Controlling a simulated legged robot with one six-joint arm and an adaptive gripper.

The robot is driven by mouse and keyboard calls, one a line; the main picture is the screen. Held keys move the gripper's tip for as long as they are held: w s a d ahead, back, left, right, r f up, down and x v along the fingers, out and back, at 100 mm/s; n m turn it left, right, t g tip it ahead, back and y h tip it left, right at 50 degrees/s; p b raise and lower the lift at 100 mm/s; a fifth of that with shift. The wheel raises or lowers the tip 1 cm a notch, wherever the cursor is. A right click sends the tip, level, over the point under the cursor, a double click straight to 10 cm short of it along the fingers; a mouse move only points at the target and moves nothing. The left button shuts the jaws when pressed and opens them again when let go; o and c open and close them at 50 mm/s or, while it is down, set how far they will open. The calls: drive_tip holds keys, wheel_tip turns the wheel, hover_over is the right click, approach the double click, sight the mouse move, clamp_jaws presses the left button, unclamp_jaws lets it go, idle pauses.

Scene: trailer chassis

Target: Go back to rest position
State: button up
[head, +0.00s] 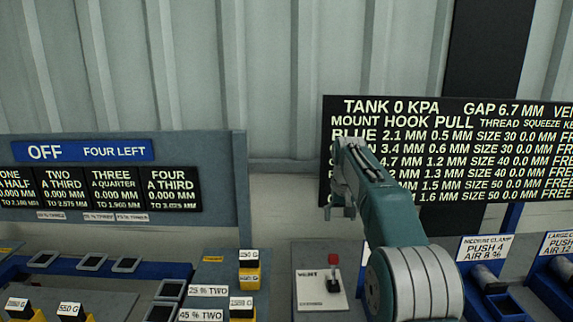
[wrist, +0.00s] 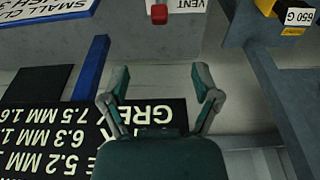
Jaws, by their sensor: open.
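My gripper (head: 343,180) is raised in the head view, on the teal arm that comes up from the lower right. It is in front of the wall, by the left edge of the black readout board (head: 440,110). In the wrist view my gripper (wrist: 161,85) shows two teal fingers spread apart with nothing between them. It is open and empty. The palm hides part of the board, whose text appears upside down there. My arm covers part of the board's lower left in the head view.
A red-topped vent switch (head: 333,262) stands on a pale plate just left of my arm. A grey panel (head: 240,180) with OFF and black labels is at left. Weights and trays fill the lower left. Blue clamp stations (head: 490,280) stand at right.

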drive_tip(key=s+r+t, duration=0.1)
drive_tip(key=s+r, duration=0.3)
drive_tip(key=s, duration=0.7)
drive_tip(key=s+r+t, duration=0.1)
drive_tip(key=s+r, duration=0.3)
drive_tip(key=s, duration=0.6)
drive_tip(key=s+f, duration=0.5)
drive_tip(key=s, duration=0.5)
drive_tip(key=s+f+t, duration=0.1)
drive_tip(key=s+f, duration=0.4)
drive_tip(key=s, duration=0.6)
drive_tip(key=shift+s, duration=0.15)
